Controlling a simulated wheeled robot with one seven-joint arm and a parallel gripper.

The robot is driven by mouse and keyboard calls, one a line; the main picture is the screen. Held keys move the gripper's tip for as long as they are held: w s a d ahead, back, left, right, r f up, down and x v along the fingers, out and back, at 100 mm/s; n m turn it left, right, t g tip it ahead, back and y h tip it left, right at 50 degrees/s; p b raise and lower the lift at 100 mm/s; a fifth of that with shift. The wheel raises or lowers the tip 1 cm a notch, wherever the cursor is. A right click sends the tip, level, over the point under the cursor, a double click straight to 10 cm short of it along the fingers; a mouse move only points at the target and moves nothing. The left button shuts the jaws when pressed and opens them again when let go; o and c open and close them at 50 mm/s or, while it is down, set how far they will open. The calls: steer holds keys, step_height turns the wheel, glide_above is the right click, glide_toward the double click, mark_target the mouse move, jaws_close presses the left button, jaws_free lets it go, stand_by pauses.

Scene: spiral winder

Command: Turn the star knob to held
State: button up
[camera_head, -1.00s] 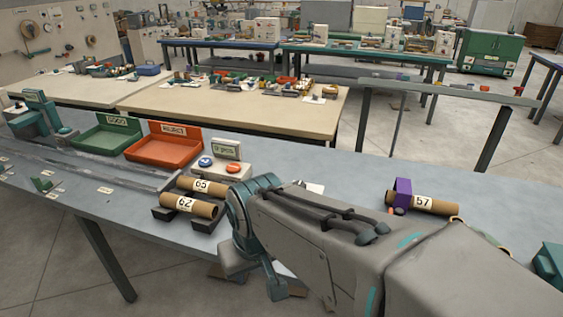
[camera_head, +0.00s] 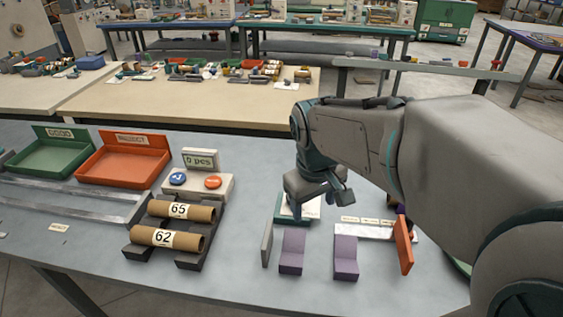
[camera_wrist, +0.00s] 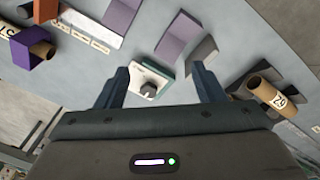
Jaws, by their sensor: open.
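A small unit with a white face and a teal base (camera_head: 286,219) stands on the grey bench, partly hidden behind my gripper. In the wrist view its white face carries a grey knob (camera_wrist: 148,88), which I take to be the star knob. The knob's lobes and any marking for held are too small to read. My gripper (camera_wrist: 162,84) is open and empty, with the knob between its fingers in the picture, nearer the left one. The gripper (camera_head: 322,199) is over the unit in the head view. I cannot tell how high above the knob the fingertips are.
Two purple blocks (camera_head: 346,257) (camera_head: 291,250) and a grey upright plate (camera_head: 267,243) stand in front of the unit. An orange upright plate (camera_head: 403,245) and a labelled strip (camera_head: 376,231) are to the right. Cardboard tubes (camera_head: 181,211) lie on a dark rack at left.

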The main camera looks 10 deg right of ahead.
steer(key=w+a+f+n+g+h+p, duration=0.1)
steer(key=w+a+f+n+g+h, duration=0.3)
steer(key=w, duration=0.7)
steer(key=w+a+n+t+p, duration=0.1)
steer(key=w+n, duration=0.6)
steer(key=w, duration=0.4)
steer(key=shift+y, duration=0.3)
steer(key=p+x, duration=0.1)
steer(key=x, duration=1.2)
steer(key=shift+s+f, duration=0.1)
steer(key=shift+f, duration=0.35)
steer(key=c, duration=1)
